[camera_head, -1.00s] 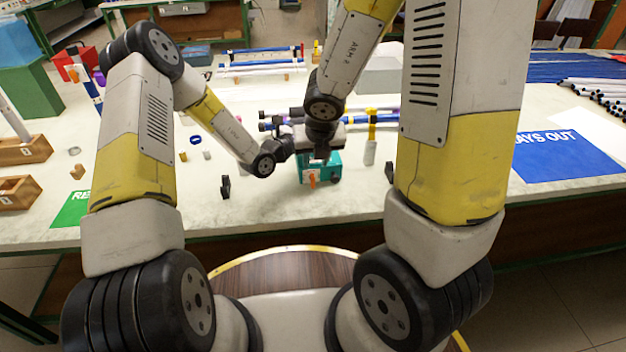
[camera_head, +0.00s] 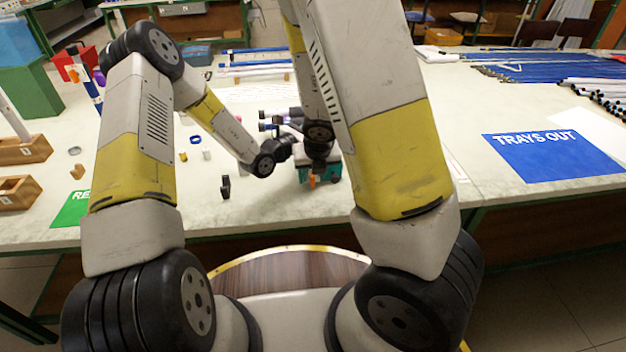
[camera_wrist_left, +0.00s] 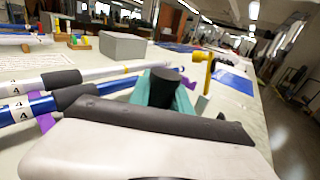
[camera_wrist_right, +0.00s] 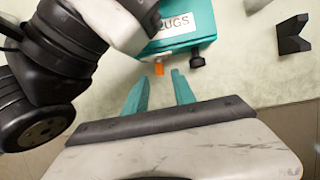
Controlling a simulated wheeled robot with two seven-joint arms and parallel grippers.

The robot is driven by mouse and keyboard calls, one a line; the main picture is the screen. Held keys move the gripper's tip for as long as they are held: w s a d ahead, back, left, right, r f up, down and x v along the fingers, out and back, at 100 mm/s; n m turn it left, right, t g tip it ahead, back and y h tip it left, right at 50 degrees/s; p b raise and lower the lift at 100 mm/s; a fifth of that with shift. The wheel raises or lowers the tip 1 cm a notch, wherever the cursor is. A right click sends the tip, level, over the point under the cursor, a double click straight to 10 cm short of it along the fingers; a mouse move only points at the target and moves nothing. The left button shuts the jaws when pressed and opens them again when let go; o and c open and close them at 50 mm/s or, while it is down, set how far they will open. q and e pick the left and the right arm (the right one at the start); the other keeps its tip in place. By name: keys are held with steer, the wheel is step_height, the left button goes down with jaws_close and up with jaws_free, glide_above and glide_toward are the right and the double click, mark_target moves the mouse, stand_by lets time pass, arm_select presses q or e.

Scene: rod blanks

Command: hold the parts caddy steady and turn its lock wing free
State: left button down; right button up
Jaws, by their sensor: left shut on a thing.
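The parts caddy is a teal box (camera_head: 334,168) in the middle of the bench; it shows at the top of the right wrist view (camera_wrist_right: 190,22) with part of its lettering. Its orange lock wing (camera_wrist_right: 158,69) sticks out of the near face and also shows in the head view (camera_head: 312,181). My left gripper (camera_wrist_left: 165,92) is shut on a dark round part of the caddy (camera_wrist_left: 168,80); the exact contact is partly hidden. My right gripper (camera_wrist_right: 159,84) is open, its teal fingertips just short of the wing, one on either side.
Rods lie behind the caddy. A blue sheet (camera_head: 550,155) lies at right; wooden holders (camera_head: 20,150) stand at left. The bench front between is mostly clear.

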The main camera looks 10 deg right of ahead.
mark_target(313, 179)
steer(key=shift+x, duration=2.3)
jaws_close()
